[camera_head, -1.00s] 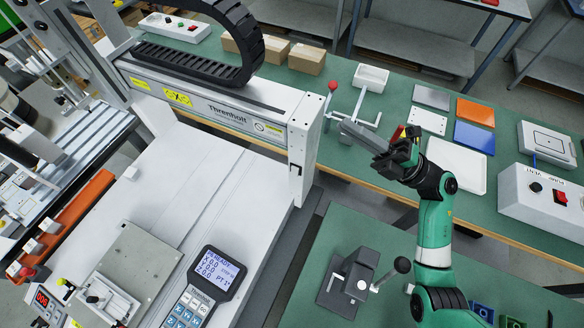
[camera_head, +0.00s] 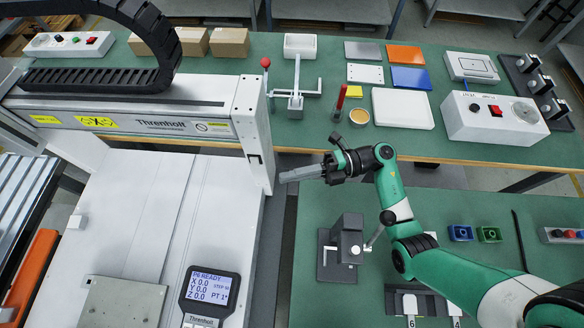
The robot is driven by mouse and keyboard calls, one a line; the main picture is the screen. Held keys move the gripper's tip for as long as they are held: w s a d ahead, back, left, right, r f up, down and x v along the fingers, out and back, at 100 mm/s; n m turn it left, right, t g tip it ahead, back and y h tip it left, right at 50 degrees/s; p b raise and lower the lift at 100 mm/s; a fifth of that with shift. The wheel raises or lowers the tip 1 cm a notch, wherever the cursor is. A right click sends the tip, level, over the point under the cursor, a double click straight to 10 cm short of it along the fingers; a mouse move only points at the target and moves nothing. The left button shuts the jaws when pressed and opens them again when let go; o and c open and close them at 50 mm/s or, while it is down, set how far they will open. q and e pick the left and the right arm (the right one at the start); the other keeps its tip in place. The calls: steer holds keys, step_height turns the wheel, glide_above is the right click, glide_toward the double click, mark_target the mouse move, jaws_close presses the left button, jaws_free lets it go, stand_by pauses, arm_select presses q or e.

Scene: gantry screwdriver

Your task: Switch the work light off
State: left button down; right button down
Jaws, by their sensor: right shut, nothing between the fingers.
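No lamp that I can single out as the work light is in view. A white control box (camera_head: 494,118) stands on the back bench at right. It has a black knob (camera_head: 474,107), a red switch (camera_head: 496,110) and a round grille; its label is too small to read. Behind it lies a flat white unit with a framed face (camera_head: 472,67) and a blue cable. My right gripper (camera_head: 282,178) is shut and empty, pointing left beside the gantry's end post, well left of the control box. My left gripper is out of view.
The red-knobbed lever fixture (camera_head: 296,98), red-handled tool (camera_head: 339,103), round tin (camera_head: 359,117) and white tray (camera_head: 403,109) stand on the back bench. The gantry post (camera_head: 255,135) is close to my right gripper. A grey clamp block (camera_head: 346,245) stands on the front bench.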

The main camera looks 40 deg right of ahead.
mark_target(254, 162)
steer(key=w+a+b, duration=0.3)
steer(key=w, duration=0.3)
steer(key=shift+f+b, duration=0.15)
steer(key=shift+b, duration=0.25)
steer(key=shift+w+a, duration=0.1)
steer(key=shift+w, duration=0.05)
